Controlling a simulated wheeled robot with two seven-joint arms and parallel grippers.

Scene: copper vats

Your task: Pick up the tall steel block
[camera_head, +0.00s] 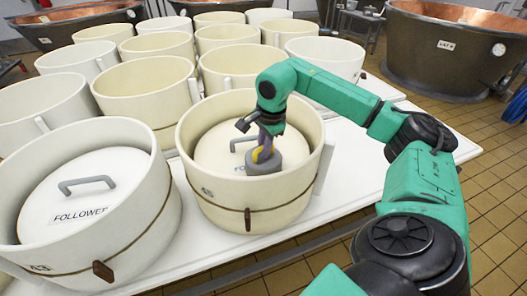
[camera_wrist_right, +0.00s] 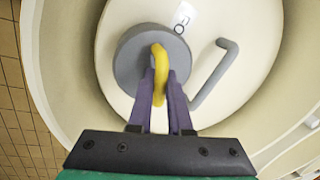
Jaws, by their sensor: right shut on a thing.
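The tall steel block is a grey round weight (camera_head: 265,165) with a yellow loop handle (camera_wrist_right: 160,58) on top. It is inside the round cream mould (camera_head: 285,190) numbered 45, over the white follower disc (camera_head: 215,151). In the right wrist view the block (camera_wrist_right: 130,60) lies beside the follower's grey bar handle (camera_wrist_right: 214,75). My right gripper (camera_wrist_right: 162,82) has its purple fingers closed on the yellow loop; the fingers also show in the head view (camera_head: 264,140). I cannot tell whether the block touches the follower or hangs just above it. My left gripper is out of view.
Another mould (camera_head: 150,238) with a disc marked FOLLOWER (camera_head: 95,190) stands at the left. Several open cream moulds fill the white table (camera_head: 350,185) behind. Copper-lined vats (camera_head: 445,50) stand at the back. Tiled floor lies to the right of the table.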

